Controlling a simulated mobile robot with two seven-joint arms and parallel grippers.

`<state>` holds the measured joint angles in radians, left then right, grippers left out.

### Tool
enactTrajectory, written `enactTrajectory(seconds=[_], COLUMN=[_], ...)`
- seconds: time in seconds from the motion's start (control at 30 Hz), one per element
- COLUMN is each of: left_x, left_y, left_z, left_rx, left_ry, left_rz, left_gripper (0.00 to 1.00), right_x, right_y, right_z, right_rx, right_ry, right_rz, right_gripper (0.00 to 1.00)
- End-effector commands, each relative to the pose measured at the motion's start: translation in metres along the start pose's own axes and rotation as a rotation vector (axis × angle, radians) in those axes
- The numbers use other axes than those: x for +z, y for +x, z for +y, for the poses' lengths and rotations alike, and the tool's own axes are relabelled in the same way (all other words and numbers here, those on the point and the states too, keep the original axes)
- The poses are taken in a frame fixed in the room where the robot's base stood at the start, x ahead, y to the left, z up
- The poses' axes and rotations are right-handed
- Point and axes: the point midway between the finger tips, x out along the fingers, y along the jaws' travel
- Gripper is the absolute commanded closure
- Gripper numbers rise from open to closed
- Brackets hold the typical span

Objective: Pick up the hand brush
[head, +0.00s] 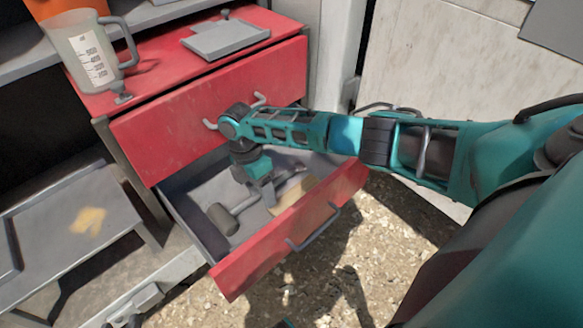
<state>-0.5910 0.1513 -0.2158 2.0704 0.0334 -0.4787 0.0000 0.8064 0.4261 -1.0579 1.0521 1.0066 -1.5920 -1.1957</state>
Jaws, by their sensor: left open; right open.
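The red lower drawer (285,240) is pulled open. In it lies a tan, flat object (293,196) that looks like the hand brush, partly hidden behind my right gripper. My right gripper (268,195) reaches down into the drawer from above, close to the tan object's left side. It is open; I cannot tell whether it touches the tan object.
A dark-headed mallet (223,219) lies in the drawer left of my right gripper. The closed upper red drawer (210,115) stands just behind my arm. A measuring jug (88,58) and a grey metal pan (225,38) sit on the cabinet top.

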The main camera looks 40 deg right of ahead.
Motion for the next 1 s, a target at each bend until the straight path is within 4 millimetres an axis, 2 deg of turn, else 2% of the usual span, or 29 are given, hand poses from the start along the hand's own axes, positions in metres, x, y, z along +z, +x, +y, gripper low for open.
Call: enactTrajectory(seconds=[0.03,0.2,0.47,0.73,1.0], left_x=[0.005,0.010,0.014,0.027,0.027], left_y=[0.003,0.007,0.009,0.018,0.018], left_z=[0.000,-0.001,-0.001,-0.001,-0.002], left_rx=[0.000,0.000,-0.001,-0.001,-0.001], left_ry=[0.000,0.000,0.000,0.000,-0.001], left_rz=[0.000,0.000,0.001,0.000,-0.001], left_gripper=[0.57,0.57,0.57,0.57,0.57], right_x=[0.000,0.000,-0.002,-0.005,-0.005], right_y=[0.014,0.040,0.055,0.095,0.099], right_z=[0.000,0.000,0.000,0.001,0.000], right_rx=[-0.004,-0.001,0.000,-0.001,0.001], right_ry=[0.000,0.000,0.000,0.001,0.001], right_rz=[-0.001,0.000,0.001,0.000,0.001], right_gripper=[0.46,0.46,0.46,0.46,0.46])
